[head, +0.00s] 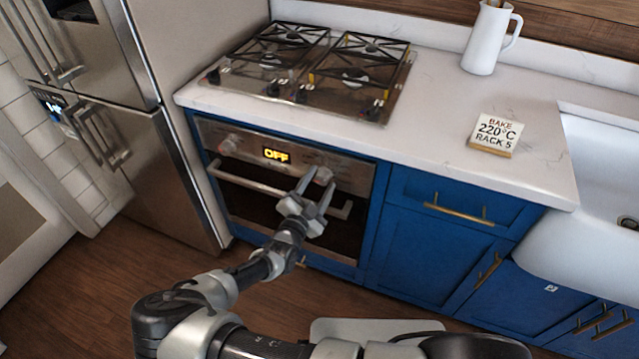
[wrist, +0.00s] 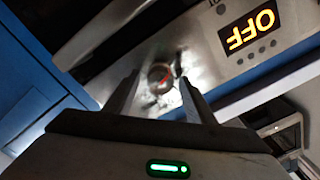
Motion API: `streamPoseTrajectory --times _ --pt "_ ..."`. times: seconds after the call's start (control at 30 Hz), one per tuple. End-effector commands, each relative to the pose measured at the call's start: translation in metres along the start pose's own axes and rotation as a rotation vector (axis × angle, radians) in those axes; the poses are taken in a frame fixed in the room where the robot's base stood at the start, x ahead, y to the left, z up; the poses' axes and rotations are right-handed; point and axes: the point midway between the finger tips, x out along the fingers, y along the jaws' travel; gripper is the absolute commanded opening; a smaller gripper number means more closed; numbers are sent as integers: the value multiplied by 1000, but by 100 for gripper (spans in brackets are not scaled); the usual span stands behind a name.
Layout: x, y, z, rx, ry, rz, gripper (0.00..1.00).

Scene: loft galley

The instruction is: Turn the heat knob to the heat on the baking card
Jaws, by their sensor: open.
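The baking card (head: 496,134) stands on the counter and reads BAKE 220°C RACK 5. The oven panel display (head: 276,155) reads OFF in yellow; it also shows in the wrist view (wrist: 249,29), upside down. The right knob (head: 323,175) is on the panel right of the display, and the left knob (head: 228,146) is to its left. My gripper (head: 317,186) is open in front of the right knob. In the wrist view one round knob with a red mark (wrist: 160,76) shows between the fingertips (wrist: 158,88), with gaps on both sides.
The oven door handle (head: 275,188) runs just below the panel, close to my gripper. A gas cooktop (head: 318,72) sits above on the white counter. A white jug (head: 488,40) stands at the back. Blue cabinets (head: 440,235) are to the right and a steel fridge to the left.

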Motion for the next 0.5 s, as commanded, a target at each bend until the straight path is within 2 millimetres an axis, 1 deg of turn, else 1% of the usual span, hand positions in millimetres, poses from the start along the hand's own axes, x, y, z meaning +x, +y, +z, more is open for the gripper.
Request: streamPoseTrajectory --times 0.07,0.3,0.5 --pt "0 0 0 0 0 0 50" --pt "0 0 0 0 0 0 10" --pt "0 0 0 10 0 1 9"
